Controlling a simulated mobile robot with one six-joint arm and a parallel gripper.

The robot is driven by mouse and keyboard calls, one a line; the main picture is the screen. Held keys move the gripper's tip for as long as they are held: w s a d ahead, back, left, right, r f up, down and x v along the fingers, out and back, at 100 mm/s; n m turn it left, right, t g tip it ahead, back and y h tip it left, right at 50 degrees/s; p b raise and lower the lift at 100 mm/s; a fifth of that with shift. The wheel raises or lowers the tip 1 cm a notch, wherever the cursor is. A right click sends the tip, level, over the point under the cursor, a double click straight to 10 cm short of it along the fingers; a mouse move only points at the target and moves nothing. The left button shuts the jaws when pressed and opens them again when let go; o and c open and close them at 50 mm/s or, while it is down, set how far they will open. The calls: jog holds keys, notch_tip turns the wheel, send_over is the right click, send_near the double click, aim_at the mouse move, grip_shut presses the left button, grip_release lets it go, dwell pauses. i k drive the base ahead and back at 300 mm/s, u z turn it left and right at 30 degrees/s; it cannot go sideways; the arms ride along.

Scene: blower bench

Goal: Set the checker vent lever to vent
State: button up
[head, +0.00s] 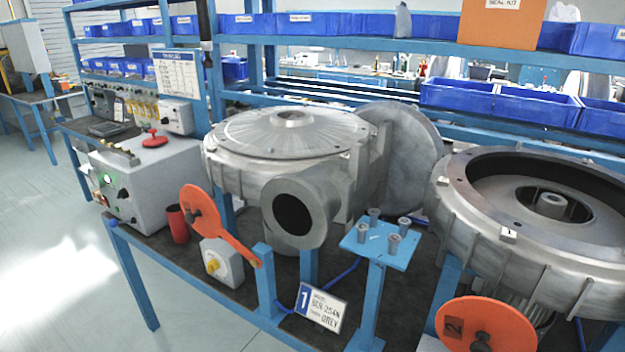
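A light grey box (150,188), which looks like the checker, stands at the left end of the dark bench top. Its front has a lit green round dial (107,178) and black knobs (123,193). A red handle (154,139) sits on its top, and a brass fitting (120,151) lies along the top's left part. I cannot tell for sure which of these is the vent lever, nor read its setting or any labels. My gripper is not in view.
A red cup (177,224), an orange disc with a handle (199,207) and a small grey box with a yellow knob (222,263) stand right of the checker. A large grey blower housing (270,160) is behind them. Open floor (50,250) lies at left.

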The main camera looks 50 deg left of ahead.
aim_at(112, 223)
jog(key=u, duration=3)
jog(key=k, duration=0.6)
jog(key=u, duration=0.8)
jog(key=i, duration=1.25)
jog(key=u, duration=0.45)
jog(key=i, duration=1.6)
jog(key=z, duration=0.7)
jog(key=i, duration=0.6)
jog(key=z, duration=0.6)
